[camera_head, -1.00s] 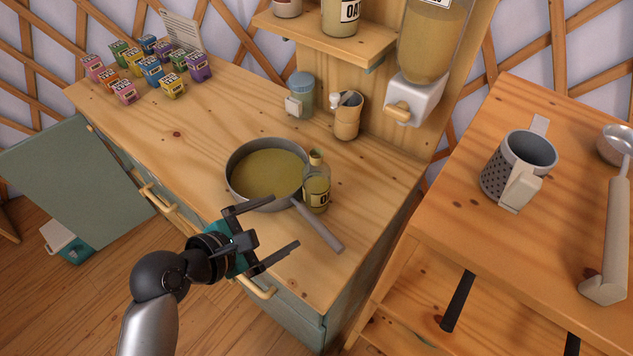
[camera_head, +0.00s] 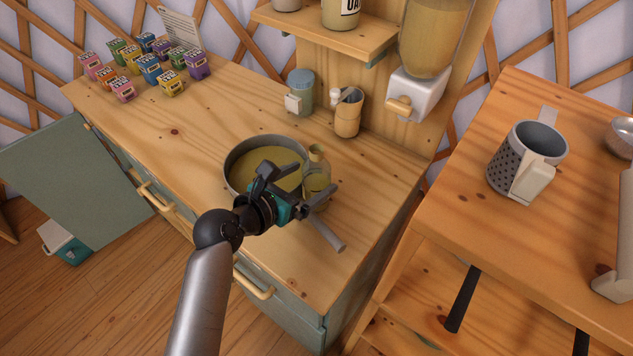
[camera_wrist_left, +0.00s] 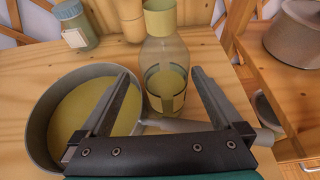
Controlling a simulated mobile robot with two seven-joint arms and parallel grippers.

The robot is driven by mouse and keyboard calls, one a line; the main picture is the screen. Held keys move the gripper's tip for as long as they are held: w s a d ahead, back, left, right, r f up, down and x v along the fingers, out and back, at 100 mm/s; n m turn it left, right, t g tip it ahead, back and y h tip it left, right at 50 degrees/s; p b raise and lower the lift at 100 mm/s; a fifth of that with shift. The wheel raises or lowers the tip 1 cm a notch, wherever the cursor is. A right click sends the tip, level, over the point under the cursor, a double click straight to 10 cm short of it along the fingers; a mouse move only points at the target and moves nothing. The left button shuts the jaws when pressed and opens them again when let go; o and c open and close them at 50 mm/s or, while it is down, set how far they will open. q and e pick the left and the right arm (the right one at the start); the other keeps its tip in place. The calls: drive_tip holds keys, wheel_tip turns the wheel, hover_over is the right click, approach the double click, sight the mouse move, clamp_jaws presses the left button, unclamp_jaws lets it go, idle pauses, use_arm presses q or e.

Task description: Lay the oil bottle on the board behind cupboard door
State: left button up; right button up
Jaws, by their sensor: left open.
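The oil bottle (camera_head: 317,172) stands upright on the counter, right of the pan; it is clear, with yellowish oil and a label. In the left wrist view the bottle (camera_wrist_left: 166,68) stands ahead, between the lines of my two fingers. My left gripper (camera_head: 308,180) is open and empty, with its fingers just short of or beside the bottle; contact cannot be told. The green cupboard door (camera_head: 75,180) stands swung open at the left of the counter. No board behind it can be made out. My right gripper is not in view.
The pan (camera_head: 240,150) of yellow liquid is close left of the bottle, its handle (camera_head: 328,236) passing in front. A jar (camera_head: 301,92) and a wooden cup (camera_head: 348,115) stand behind. Small boxes (camera_head: 150,68) fill the far left. The counter middle (camera_head: 190,130) is clear.

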use_arm(q)
drive_tip(key=x, duration=0.1)
drive_tip(key=b+x, duration=0.1)
drive_tip(key=x, duration=0.1)
drive_tip(key=f+x, duration=0.1)
drive_tip(key=shift+s+d, duration=0.1)
drive_tip(key=shift+d, duration=0.2)
drive_tip(key=shift+w+d+f+b, duration=0.2)
drive_tip(key=shift+w+d+b, duration=0.05)
drive_tip(key=shift+w+b, duration=0.1)
drive_tip(key=shift+c, duration=0.4)
drive_tip(key=c, duration=1.5)
clamp_jaws()
drive_tip(key=shift+r, duration=0.15)
